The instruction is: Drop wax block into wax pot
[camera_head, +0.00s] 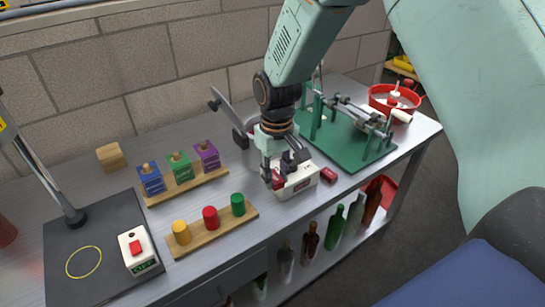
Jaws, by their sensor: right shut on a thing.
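My right gripper (279,183) points down at the middle of the bench, shut on a small dark red block (278,176), likely a wax block, partly hidden by the fingers. The box's top is partly covered by the gripper. My left gripper is not in view.
Wooden racks hold coloured blocks (180,166) and coloured cylinders (210,217) on the left. A switch box (138,250) sits on a dark plate. A green fixture (352,151) and red basin (380,93) stand right. Bottles (335,228) stand below the front edge.

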